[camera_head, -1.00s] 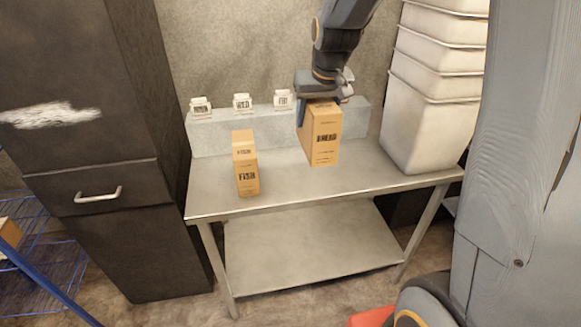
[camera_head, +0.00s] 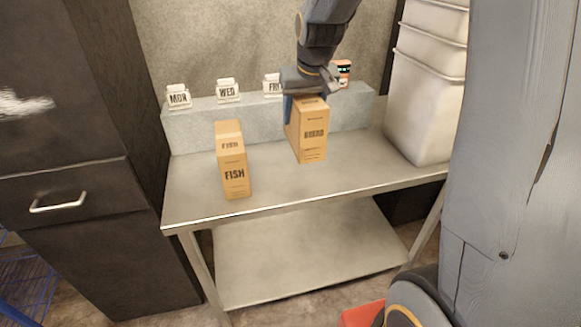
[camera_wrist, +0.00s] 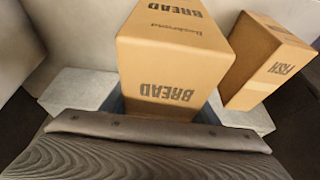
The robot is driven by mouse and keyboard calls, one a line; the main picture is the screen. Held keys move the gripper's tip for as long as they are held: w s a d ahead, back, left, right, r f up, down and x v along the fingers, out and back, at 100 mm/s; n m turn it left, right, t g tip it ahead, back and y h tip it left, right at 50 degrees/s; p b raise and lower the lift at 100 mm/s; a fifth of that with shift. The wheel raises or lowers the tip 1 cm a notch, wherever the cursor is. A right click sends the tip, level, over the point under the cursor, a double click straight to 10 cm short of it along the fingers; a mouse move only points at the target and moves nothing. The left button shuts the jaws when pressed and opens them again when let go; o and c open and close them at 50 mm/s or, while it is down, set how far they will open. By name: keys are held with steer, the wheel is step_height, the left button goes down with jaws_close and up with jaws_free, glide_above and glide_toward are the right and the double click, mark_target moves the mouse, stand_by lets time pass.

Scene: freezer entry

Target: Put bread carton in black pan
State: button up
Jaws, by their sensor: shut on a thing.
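The bread carton (camera_head: 312,135) is a tall tan box marked BREAD, upright at the table's middle in the head view. My gripper (camera_head: 308,92) is above it and shut on its top; whether its base touches the table is hard to tell. In the wrist view the bread carton (camera_wrist: 172,58) fills the middle, close against my gripper (camera_wrist: 160,112). A tan fish carton (camera_head: 234,165) stands apart to its left on the table; it also shows in the wrist view (camera_wrist: 262,65). No black pan is in view.
The steel table (camera_head: 190,205) has free room at its front and right. White jars marked MON (camera_head: 178,97), WED (camera_head: 228,91) and FRI (camera_head: 272,85) stand on a grey ledge (camera_head: 195,128). Stacked white bins (camera_head: 420,110) stand right, a dark cabinet (camera_head: 80,190) left.

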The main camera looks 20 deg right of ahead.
steer(key=shift+f+p, duration=1.25)
steer(key=shift+f, duration=3.65)
steer(key=shift+f, duration=0.1)
steer(key=o, duration=1.4)
steer(key=shift+f, duration=0.1)
steer(key=shift+c, duration=0.2)
steer(key=o, duration=0.4)
